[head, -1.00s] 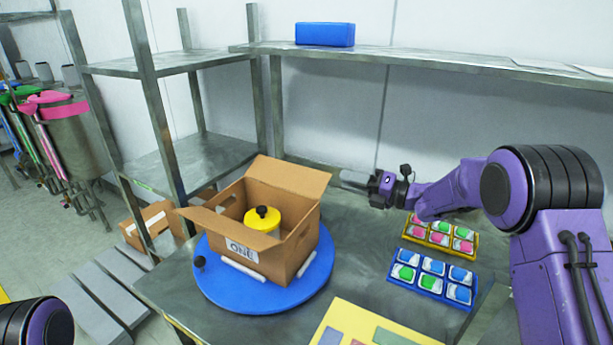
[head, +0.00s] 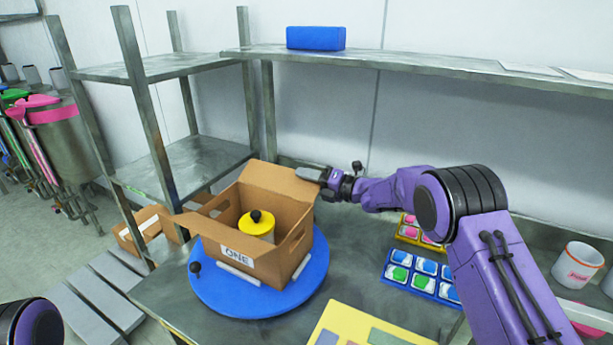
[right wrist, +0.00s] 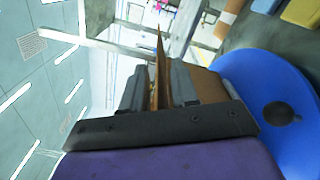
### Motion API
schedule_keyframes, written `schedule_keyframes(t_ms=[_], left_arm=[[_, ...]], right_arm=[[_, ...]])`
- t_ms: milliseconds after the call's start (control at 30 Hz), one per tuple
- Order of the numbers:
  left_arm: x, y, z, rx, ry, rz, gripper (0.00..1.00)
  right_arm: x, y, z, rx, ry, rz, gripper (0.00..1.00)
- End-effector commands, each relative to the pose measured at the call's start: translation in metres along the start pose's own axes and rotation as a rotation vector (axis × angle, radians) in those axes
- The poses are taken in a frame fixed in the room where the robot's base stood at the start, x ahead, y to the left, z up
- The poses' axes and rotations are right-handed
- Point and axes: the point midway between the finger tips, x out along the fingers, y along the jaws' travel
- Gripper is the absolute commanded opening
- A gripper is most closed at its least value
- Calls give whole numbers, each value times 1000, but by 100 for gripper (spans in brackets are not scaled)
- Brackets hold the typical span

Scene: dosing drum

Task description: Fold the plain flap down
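An open brown cardboard box (head: 262,250) stands on a blue round turntable (head: 310,288). Its plain back flap (head: 278,180) stands up, leaning back. Another flap (head: 190,222) juts out at the left, and the front carries a label reading ONE. A yellow drum (head: 257,229) with a black knob sits inside. My right gripper (head: 309,174) is at the right end of the back flap. In the right wrist view its fingers (right wrist: 159,88) are close together with the thin flap edge (right wrist: 158,60) between them. My left gripper is out of view.
Trays of coloured packs (head: 420,276) and a yellow board (head: 350,328) lie on the table to the right. A white mug (head: 577,266) is at the far right. A metal shelf (head: 430,66) with a blue block (head: 316,38) runs behind.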

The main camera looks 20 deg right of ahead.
Motion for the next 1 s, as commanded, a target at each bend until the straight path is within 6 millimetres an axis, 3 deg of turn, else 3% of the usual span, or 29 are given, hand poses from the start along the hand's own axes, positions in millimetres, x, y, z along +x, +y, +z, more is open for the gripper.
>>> schedule_keyframes(t_ms=[100,200,1000], left_arm=[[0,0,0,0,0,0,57],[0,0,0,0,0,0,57],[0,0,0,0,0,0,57]], right_arm=[[0,0,0,0,1,0,25],[0,0,0,0,1,0,0],[0,0,-1,0,1,0,0]])
